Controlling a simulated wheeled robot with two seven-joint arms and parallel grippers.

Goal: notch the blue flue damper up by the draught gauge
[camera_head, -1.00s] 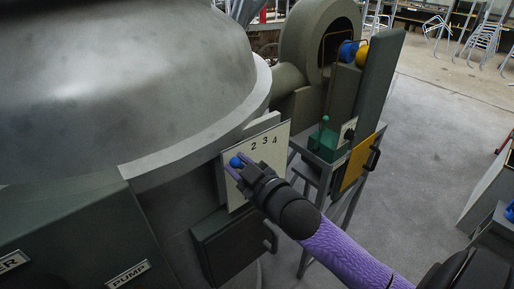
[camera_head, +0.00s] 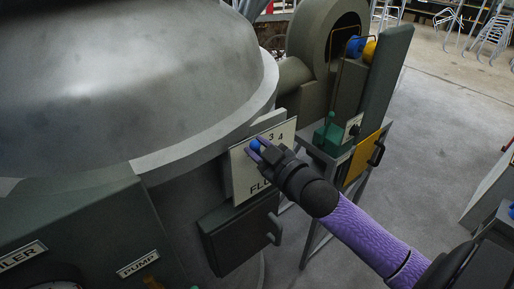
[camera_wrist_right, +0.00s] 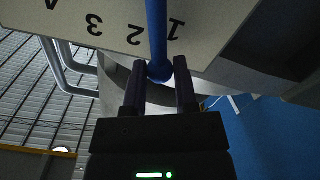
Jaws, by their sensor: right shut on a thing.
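The blue flue damper knob (camera_head: 255,145) is a small ball in front of a pale plate (camera_head: 240,176) marked with numbers and a partly hidden "FLU" label. In the right wrist view, the blue ball (camera_wrist_right: 160,72) sits between my fingertips, on a straight blue lever (camera_wrist_right: 156,25) crossing the plate between the 1 and the 2. My right gripper (camera_head: 262,150) is shut on the knob and hides part of the plate; the 3 and 4 show beyond it. A dial (camera_head: 55,285), cut off at the lower left, may be the draught gauge; its reading cannot be seen. My left gripper is not in view.
The large grey boiler drum (camera_head: 130,80) fills the left, with a dark panel (camera_head: 80,225) below. A dark box door with a handle (camera_head: 240,232) is under the plate. A blower (camera_head: 315,50) and a stand with a yellow panel (camera_head: 362,158) are behind. Open floor lies right.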

